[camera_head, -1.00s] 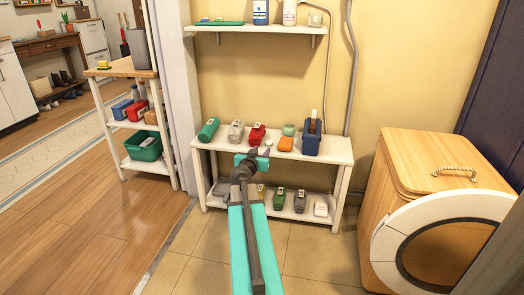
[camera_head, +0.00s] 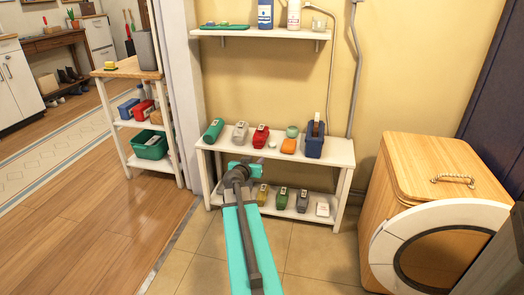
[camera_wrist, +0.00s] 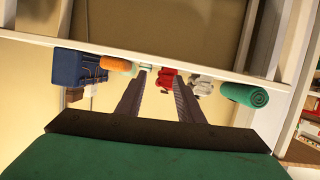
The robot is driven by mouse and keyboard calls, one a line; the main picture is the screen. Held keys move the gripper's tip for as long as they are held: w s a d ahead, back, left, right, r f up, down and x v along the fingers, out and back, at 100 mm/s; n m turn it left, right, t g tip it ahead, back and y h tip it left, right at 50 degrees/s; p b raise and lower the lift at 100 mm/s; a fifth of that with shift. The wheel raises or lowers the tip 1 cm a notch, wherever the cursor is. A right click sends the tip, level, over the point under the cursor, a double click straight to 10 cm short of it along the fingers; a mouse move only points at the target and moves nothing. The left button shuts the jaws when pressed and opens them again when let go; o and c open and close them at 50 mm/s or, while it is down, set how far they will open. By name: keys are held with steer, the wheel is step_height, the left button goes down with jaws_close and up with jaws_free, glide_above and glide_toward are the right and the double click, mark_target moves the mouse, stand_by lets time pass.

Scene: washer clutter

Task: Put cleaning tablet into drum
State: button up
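A small white piece (camera_head: 272,144), possibly the cleaning tablet, lies near the front edge of the white bench top (camera_head: 335,152), between a red bottle and an orange roll. It is too small to identify surely. My gripper (camera_head: 255,162) is in front of the bench, near the front edge of its top. The drum is not in view.
The bench top holds a green roll (camera_head: 214,129), grey bottle (camera_head: 240,132), red bottle (camera_head: 261,136), orange roll (camera_head: 288,146) and blue caddy (camera_head: 314,146). Several bottles stand on its lower shelf. A wooden hamper (camera_head: 440,160) stands right. Tiled floor in front is clear.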

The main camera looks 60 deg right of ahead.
steer(key=s+a+f+n+g+y+p, duration=0.1)
steer(key=a+f+n+g+y+p, duration=0.2)
steer(key=a+p, duration=1.2)
steer(key=s+a+f+n+g+y+p, duration=0.15)
steer(key=a+n+y+p, duration=0.3)
steer(key=a+p, duration=1.15)
steer(key=s+a+r+n+g+y+p, duration=0.1)
steer(key=s+a+r+n+y+p, duration=0.1)
steer(key=s+a+p, duration=0.4)
steer(key=s+a+r+n+g+y+p, duration=0.2)
steer(key=s+a+r+p, duration=0.3)
steer(key=a, duration=1)
steer(key=s+a+r+n+g+y+p, duration=0.2)
steer(key=s+a+r+p, duration=0.1)
steer(key=s+a+p, duration=0.4)
steer(key=s+a, duration=0.3)
steer(key=shift+s+a+r, duration=0.2)
steer(key=shift+a+r, duration=0.1)
steer(key=shift+w+g, duration=0.1)
steer(key=shift+g, duration=0.15)
steer(key=shift+c, duration=0.4)
